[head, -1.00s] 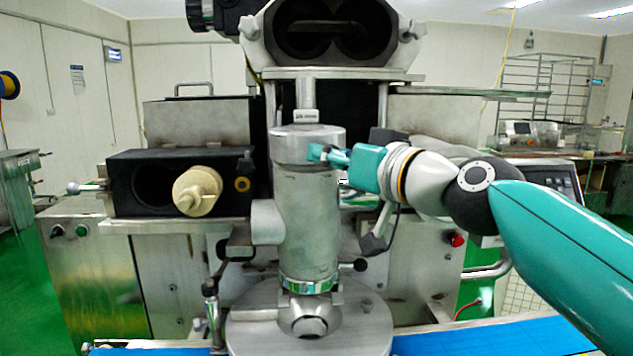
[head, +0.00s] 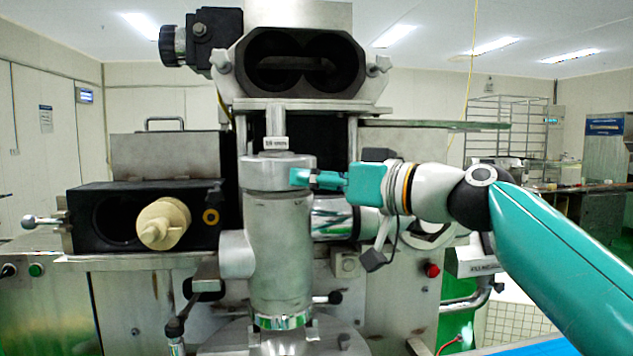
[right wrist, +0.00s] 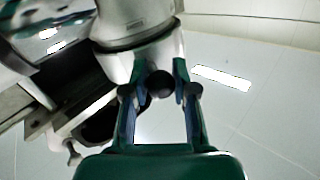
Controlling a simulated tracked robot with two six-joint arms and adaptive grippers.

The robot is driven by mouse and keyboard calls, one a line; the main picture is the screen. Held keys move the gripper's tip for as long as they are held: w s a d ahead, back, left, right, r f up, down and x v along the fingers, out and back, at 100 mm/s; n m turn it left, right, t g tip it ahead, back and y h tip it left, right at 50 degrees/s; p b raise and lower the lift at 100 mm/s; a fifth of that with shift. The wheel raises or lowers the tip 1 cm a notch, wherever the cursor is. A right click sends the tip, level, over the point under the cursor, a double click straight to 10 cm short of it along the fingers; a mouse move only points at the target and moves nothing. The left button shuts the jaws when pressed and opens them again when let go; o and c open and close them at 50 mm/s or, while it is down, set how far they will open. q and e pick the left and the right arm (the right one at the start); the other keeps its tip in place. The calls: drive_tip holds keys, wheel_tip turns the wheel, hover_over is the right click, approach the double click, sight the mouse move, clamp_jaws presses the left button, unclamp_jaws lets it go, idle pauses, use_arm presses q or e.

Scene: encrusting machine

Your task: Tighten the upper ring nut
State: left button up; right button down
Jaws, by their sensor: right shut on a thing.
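The upper ring nut (head: 262,173) is a wide silver band around the top of the upright steel cylinder (head: 278,250). My right gripper (head: 300,178) reaches in from the right, level with the band, its fingertips at the band's right front side. In the right wrist view, the two fingers (right wrist: 161,78) are closed against a grey metal part of the nut (right wrist: 150,52), one on each side. A dark round end shows between them. The exact contact is small and partly hidden by the fingers. My left gripper is not in view.
A black block (head: 90,215) with a beige nozzle (head: 163,223) stands left of the cylinder. A twin-bore hopper housing (head: 305,62) sits above. A short post with a label (head: 275,128) rises just over the nut. A round steel plate (head: 230,340) lies below.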

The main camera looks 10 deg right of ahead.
drive_tip(key=shift+s+a+f, duration=0.1)
drive_tip(key=shift+a+f, duration=0.15)
drive_tip(key=shift+a, duration=0.1)
drive_tip(key=c, duration=0.9)
unclamp_jaws()
drive_tip(key=shift+a+r, duration=0.1)
drive_tip(key=shift+a, duration=0.1)
drive_tip(key=shift+d, duration=0.3)
drive_tip(key=shift+s+d+r, duration=0.1)
drive_tip(key=shift+s+d, duration=0.1)
drive_tip(key=shift+d, duration=0.05)
drive_tip(key=v, duration=1.1)
drive_tip(key=shift+s+d, duration=0.15)
